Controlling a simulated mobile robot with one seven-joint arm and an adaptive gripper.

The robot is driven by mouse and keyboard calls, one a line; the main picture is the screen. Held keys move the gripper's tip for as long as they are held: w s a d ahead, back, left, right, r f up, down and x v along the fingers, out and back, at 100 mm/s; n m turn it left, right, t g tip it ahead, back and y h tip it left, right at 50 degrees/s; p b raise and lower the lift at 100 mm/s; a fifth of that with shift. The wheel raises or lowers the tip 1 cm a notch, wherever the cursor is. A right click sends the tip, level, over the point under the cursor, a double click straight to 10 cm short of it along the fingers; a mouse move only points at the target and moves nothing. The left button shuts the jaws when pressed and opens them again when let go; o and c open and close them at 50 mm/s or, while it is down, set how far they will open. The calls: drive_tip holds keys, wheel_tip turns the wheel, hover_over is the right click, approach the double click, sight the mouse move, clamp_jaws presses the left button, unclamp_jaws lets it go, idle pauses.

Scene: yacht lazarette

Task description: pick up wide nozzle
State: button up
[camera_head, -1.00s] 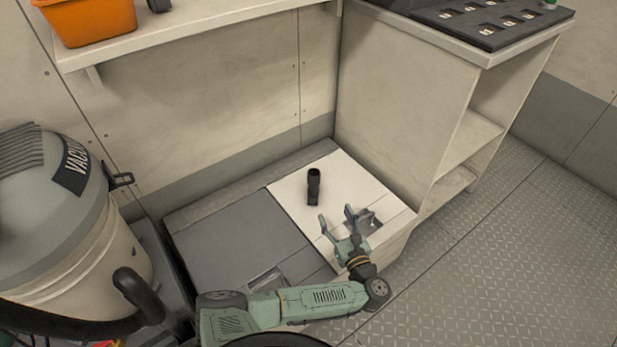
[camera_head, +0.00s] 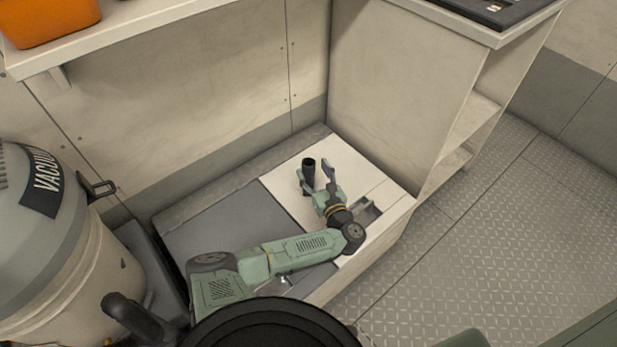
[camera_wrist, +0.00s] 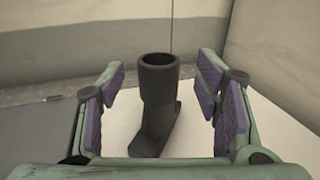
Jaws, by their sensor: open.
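The wide nozzle (camera_head: 309,172) is a black piece with a round open tube end on top and a wider foot below. It stands on the white panel (camera_head: 350,164) of the low locker top. In the wrist view the nozzle (camera_wrist: 158,100) stands upright between my two fingers, with a gap on each side. My gripper (camera_head: 315,174) is open and empty, with a finger on either side of the nozzle. It also shows in the wrist view (camera_wrist: 160,97), its purple pads facing inward. The nozzle's lower part is partly hidden by my gripper in the head view.
A grey panel (camera_head: 215,232) adjoins the white one on the left. A vacuum (camera_head: 60,240) stands at far left. A shelf with an orange bin (camera_head: 45,20) is above. A cabinet (camera_head: 395,100) borders the right, with a wall behind. The diamond-plate floor (camera_head: 490,250) is clear.

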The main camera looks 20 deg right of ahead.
sight(308, 164)
drive_tip(key=shift+w+a, duration=0.2)
drive_tip(key=shift+w, duration=1.75)
drive_tip(key=shift+c, duration=0.6)
clamp_jaws()
